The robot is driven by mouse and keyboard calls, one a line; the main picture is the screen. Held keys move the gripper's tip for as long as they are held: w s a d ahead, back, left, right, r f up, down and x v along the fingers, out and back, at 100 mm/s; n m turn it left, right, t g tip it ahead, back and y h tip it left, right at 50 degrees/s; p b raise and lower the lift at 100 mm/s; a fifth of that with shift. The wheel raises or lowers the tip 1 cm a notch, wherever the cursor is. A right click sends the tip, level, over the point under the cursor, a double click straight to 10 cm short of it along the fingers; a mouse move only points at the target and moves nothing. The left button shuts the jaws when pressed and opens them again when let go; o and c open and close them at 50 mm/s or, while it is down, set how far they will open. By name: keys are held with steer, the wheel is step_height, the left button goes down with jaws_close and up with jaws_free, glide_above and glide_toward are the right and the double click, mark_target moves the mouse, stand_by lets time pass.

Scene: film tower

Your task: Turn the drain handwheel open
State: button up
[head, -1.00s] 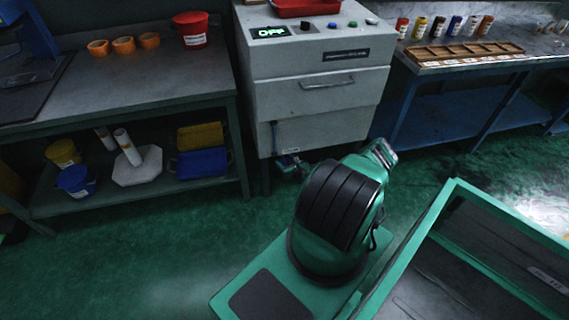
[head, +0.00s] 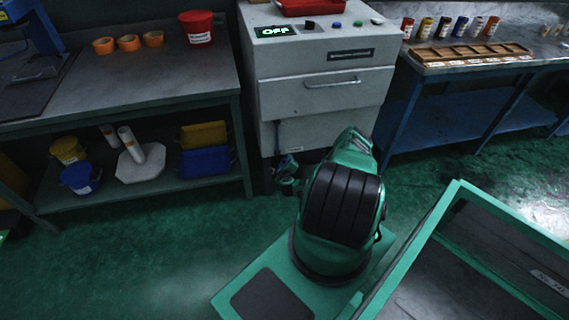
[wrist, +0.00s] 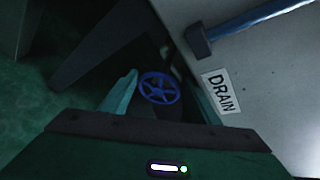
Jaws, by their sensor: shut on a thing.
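The drain handwheel (wrist: 159,88) is a small blue spoked wheel in the middle of the wrist view, beside the white DRAIN label (wrist: 221,91). My gripper (wrist: 160,84) has one teal finger on each side of the wheel and is shut on it. The wheel's rim and spokes show between the fingers; the exact contact points are dark. In the head view my arm covers part of the area under the grey cabinet (head: 322,92), and the wheel cannot be made out clearly there.
A blue bar (wrist: 255,25) with a dark end runs along the cabinet panel near the label. A workbench (head: 130,85) with a lower shelf stands at left, a blue bench (head: 440,110) at right. The green floor (head: 150,245) at front left is clear.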

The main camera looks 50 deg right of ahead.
steer(key=shift+w+a+f+n+g+h, duration=0.15)
steer(key=shift+f+n+h, duration=0.1)
steer(key=shift+n+h, duration=0.45)
steer(key=shift+a+f+n+g+h, duration=0.15)
steer(key=shift+n+h, duration=0.3)
steer(key=shift+n, duration=0.5)
steer(key=shift+w+a+f+n+g+h, duration=0.1)
steer(key=shift+f+n+g+h, duration=0.15)
steer(key=shift+n+h, duration=0.45)
steer(key=shift+n, duration=0.25)
steer(key=o, duration=0.8)
steer(key=shift+a, duration=0.1)
steer(key=v, duration=1)
steer(key=shift+s+a, duration=0.25)
steer(key=shift+s, duration=0.05)
